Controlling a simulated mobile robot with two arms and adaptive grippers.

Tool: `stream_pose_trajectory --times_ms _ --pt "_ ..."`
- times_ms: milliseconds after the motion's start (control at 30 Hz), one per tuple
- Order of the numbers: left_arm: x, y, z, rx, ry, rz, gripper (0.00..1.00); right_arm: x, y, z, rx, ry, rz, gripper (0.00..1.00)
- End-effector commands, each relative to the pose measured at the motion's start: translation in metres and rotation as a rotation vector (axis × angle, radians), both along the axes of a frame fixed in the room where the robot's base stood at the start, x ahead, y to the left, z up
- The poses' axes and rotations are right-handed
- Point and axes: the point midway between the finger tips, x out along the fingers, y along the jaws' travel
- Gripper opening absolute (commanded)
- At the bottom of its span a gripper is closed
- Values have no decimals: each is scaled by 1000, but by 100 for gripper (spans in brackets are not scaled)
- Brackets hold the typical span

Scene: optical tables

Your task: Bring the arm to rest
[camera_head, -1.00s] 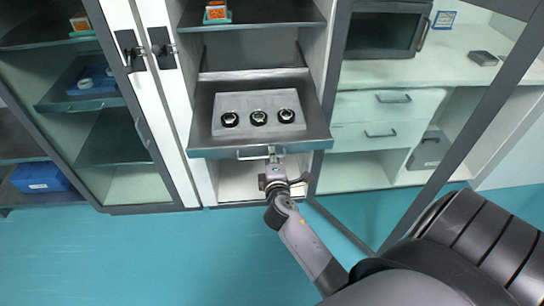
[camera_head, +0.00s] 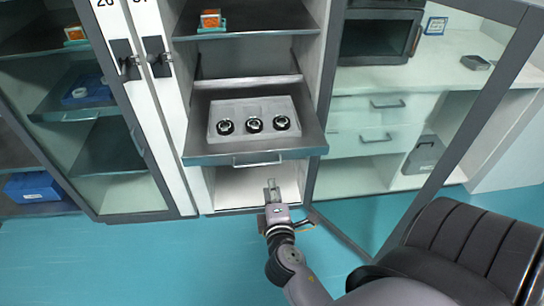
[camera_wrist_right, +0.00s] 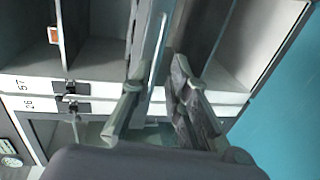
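My right arm reaches up from the lower right in the head view. Its gripper (camera_head: 272,186) is in front of the cabinet, below and a little right of the pulled-out drawer's handle (camera_head: 257,163), and apart from it. In the right wrist view its two fingers (camera_wrist_right: 158,85) stand apart with nothing held between them. The drawer (camera_head: 310,137) is pulled out and holds a grey tray (camera_head: 215,105) with three round black-rimmed items. My left gripper is not in view.
An open glass door (camera_head: 440,140) in a grey frame stands to the right of my arm. A closed glass-fronted cabinet (camera_head: 95,150) is on the left. White drawers (camera_head: 375,120) and a counter are behind the right door. The teal floor (camera_head: 130,255) is clear at left.

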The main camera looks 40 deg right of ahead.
Motion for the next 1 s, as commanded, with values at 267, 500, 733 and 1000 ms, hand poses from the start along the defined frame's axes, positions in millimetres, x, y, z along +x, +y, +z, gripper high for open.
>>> stream_pose_trajectory --times_ms 267,500,733,1000 --pt "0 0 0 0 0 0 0 0 0 0 0 0 0 16" --pt "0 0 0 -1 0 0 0 3 14 -38 76 45 34 16" --pt "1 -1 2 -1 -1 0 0 -22 67 -188 401 242 97 16" --pt "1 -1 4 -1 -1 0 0 -133 107 -357 817 517 -40 16"
